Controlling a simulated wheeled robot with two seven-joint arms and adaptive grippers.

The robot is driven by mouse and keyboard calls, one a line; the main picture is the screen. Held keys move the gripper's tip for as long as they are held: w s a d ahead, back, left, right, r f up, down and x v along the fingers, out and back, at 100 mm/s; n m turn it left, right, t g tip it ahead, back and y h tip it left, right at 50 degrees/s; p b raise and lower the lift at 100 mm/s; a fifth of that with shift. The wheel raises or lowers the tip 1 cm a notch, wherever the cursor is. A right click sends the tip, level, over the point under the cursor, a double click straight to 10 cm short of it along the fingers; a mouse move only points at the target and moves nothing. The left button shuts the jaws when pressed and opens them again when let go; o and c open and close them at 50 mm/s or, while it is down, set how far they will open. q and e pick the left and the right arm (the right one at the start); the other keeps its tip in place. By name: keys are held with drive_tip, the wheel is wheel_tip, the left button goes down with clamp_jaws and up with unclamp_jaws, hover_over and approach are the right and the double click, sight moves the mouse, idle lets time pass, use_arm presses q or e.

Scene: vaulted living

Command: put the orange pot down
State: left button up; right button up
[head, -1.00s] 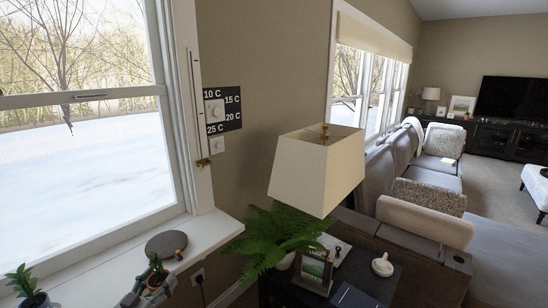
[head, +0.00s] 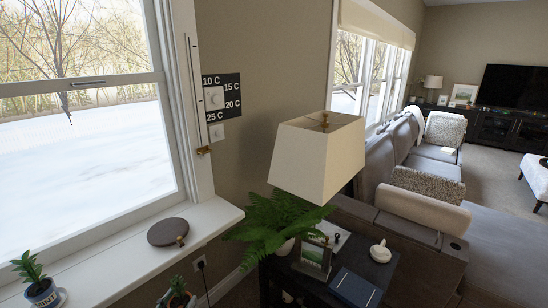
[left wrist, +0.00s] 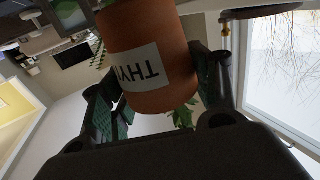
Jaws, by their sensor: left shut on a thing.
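The orange pot (left wrist: 150,88) is a terracotta-coloured pot with a white label showing part of "THY". My left gripper (left wrist: 155,100) is shut on it, with a dark finger on each side in the left wrist view. In the head view the pot (head: 177,303) and its green plant show at the bottom edge, in front of the white window sill (head: 222,216) and apart from it. Most of the pot and gripper is cut off there. My right gripper is not in view.
A round brown disc (head: 166,233) with a small brass piece beside it lies on the sill. Another potted plant (head: 42,292) stands at its left end. The sill between them is clear. A dark side table (head: 378,272) holds a fern, a lamp (head: 318,160), a frame and a book.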

use_arm(q)
drive_tip(key=shift+d+n+t+y, duration=0.3)
drive_tip(key=shift+d+n+y, duration=0.7)
drive_tip(key=shift+d+y, duration=0.6)
drive_tip(key=shift+w+d+r+n+y, duration=0.15)
drive_tip(key=shift+d+n+y, duration=0.2)
drive_tip(key=shift+d+y, duration=0.25)
drive_tip(key=shift+d+r+n+y, duration=0.15)
drive_tip(key=shift+d+n+y, duration=0.25)
drive_tip(key=shift+d, duration=0.3)
